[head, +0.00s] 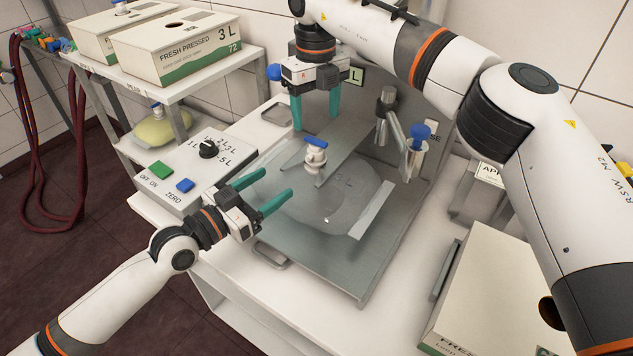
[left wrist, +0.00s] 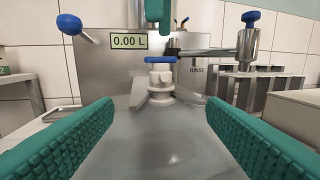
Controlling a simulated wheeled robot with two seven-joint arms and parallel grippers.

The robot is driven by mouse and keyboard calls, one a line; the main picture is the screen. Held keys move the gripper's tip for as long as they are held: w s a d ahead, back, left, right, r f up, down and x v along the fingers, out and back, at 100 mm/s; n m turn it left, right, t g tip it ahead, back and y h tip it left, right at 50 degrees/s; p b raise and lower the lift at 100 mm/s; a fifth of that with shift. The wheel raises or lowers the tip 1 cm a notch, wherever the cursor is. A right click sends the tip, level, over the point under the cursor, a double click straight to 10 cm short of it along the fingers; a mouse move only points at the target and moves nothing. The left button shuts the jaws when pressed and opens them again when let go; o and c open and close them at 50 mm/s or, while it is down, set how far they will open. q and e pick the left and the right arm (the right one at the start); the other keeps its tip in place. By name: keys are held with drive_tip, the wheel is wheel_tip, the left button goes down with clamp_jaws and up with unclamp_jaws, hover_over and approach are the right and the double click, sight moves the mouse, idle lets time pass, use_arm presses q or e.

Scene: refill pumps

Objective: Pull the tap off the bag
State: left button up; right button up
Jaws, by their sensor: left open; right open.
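The tap (head: 315,156), white with a blue lever, stands upright on the flat grey bag (head: 335,208) on the metal filling bed. It also shows in the left wrist view (left wrist: 160,72), where its base sits between the prongs of a metal holder. My left gripper (head: 278,184) is open and empty, low over the bag's left side. Its fingers point toward the tap and are apart from it. My right gripper (head: 316,120) is open and empty, fingers down, above and behind the tap. A right finger also shows at the top of the left wrist view.
The control box (head: 190,172) with its knob stands left. The display (left wrist: 128,41) reads 0.00 L. A blue-topped metal cylinder (head: 415,155) is right of the bed. A carton (head: 490,290) stands front right, and cartons (head: 175,45) stand on the shelf (head: 150,88).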

sight(316, 140)
use_arm(q)
drive_tip(key=x, duration=1)
drive_tip(key=shift+w+d, duration=0.25)
drive_tip(key=shift+d, duration=0.05)
drive_tip(key=c, duration=1.4)
clamp_jaws()
use_arm(e)
drive_tip(key=shift+r, duration=0.1)
drive_tip(key=shift+c, duration=0.8)
wheel_tip(316, 140, up, 4)
drive_tip(key=s+d+n+y, duration=0.1)
drive_tip(key=d+n, duration=0.1)
drive_tip(key=n, duration=0.2)
drive_tip(key=shift+n+t+y, duration=0.3)
drive_tip(key=shift+t, duration=0.2)
drive_tip(key=f, duration=0.4)
drive_tip(key=a+f, duration=0.1)
drive_tip(key=f, duration=0.2)
drive_tip(key=w+a+f, duration=0.1)
drive_tip(key=f, duration=0.3)
drive_tip(key=shift+f, duration=0.35)
drive_tip(key=c, duration=1.2)
